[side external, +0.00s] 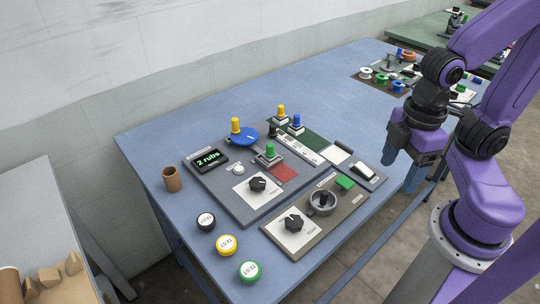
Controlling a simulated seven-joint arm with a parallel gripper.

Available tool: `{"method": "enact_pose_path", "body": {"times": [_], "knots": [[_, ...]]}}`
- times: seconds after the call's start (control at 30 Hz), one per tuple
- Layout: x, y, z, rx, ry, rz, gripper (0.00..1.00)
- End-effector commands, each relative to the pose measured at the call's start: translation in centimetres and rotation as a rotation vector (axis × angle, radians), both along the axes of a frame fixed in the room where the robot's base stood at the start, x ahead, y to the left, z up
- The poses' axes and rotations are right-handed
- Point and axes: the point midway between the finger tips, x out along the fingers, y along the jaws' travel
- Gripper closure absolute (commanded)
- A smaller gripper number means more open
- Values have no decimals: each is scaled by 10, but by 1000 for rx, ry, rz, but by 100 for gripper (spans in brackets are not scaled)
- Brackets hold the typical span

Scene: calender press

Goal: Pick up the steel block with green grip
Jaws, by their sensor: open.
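The steel block with green grip (268,156) stands upright on the grey panel, beside a red square patch. Its green knob points up and its grey metal base rests on the panel. My gripper (402,177) hangs over the right edge of the table, well to the right of the block and apart from it. Its fingers point down and hold nothing that I can see. The arm reaches in from the right.
A yellow-grip block (281,115) and a blue-grip block (297,125) stand behind the green one. A blue disc (243,137) with a yellow knob is at its left. A display (208,160) reads "2 rubs". The table (190,115) is clear at the back left.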

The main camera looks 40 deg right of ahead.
Motion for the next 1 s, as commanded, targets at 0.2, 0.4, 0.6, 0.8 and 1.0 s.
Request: {"method": "enact_pose_path", "body": {"times": [0.2,0.4,0.6,0.8,1.0], "knots": [[15,9,4,-2,-1,19,31],[66,34,16,-10,-3,94,31],[127,55,26,-17,-2,185,31],[190,64,32,-23,-1,275,31],[252,62,34,-28,2,364,31]]}}
